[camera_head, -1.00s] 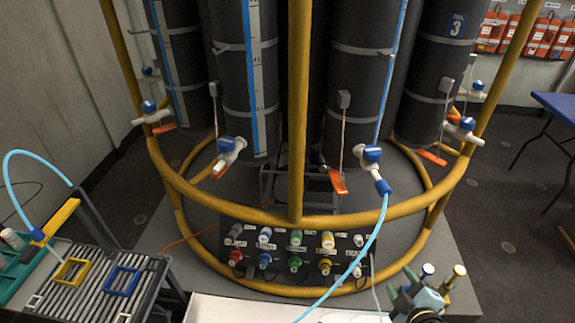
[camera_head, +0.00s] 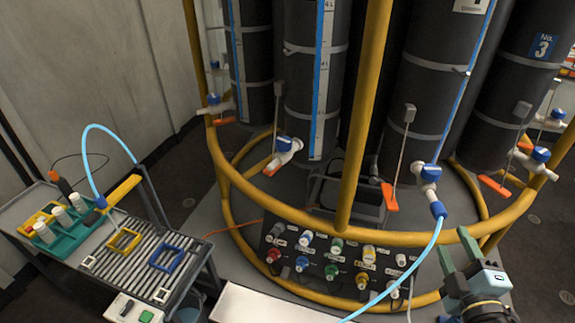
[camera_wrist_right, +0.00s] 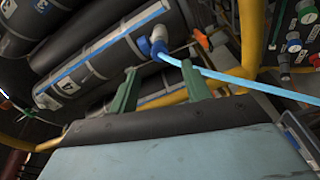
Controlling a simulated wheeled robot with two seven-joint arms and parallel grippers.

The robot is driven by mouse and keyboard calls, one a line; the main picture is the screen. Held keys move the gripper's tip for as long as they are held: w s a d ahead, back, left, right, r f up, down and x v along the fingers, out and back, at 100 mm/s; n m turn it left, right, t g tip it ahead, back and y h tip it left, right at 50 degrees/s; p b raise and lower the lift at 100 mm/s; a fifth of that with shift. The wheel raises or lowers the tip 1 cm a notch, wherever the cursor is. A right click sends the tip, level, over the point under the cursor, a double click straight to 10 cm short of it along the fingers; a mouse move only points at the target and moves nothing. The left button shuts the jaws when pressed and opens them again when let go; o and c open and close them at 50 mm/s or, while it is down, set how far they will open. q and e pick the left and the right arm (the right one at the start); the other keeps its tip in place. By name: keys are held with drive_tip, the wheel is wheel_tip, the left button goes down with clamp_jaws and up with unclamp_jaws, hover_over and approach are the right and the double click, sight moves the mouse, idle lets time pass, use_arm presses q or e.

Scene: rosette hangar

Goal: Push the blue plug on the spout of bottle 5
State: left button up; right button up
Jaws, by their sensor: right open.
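A light blue hose (camera_head: 425,255) ends in a blue plug (camera_head: 438,210) at the white spout of a dark bottle (camera_head: 425,90). In the right wrist view this bottle seems to bear a 4; I cannot read a 5 anywhere. The plug meets the spout, but I cannot tell how far on it sits. The spout has a blue tap (camera_head: 430,172). My right gripper (camera_head: 460,255) is open and empty, below and right of the plug. In the right wrist view, the hose (camera_wrist_right: 215,80) runs beyond its fingers (camera_wrist_right: 159,90). My left gripper is out of view.
A yellow ring frame (camera_head: 300,232) and post (camera_head: 363,110) stand before the bottles. A valve panel (camera_head: 335,265) sits low in the middle. A cart (camera_head: 185,285) with a teal rack (camera_head: 62,228) and another blue hose (camera_head: 105,130) stands left.

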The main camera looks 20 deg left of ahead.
sight(441, 217)
drive_tip(key=b+x, duration=0.1)
drive_tip(key=x, duration=0.7)
drive_tip(key=shift+w, duration=0.15)
idle(1.3)
drive_tip(key=shift+c, duration=0.2)
clamp_jaws()
drive_tip(key=shift+p+v, duration=1.2)
drive_tip(key=shift+v, duration=1.8)
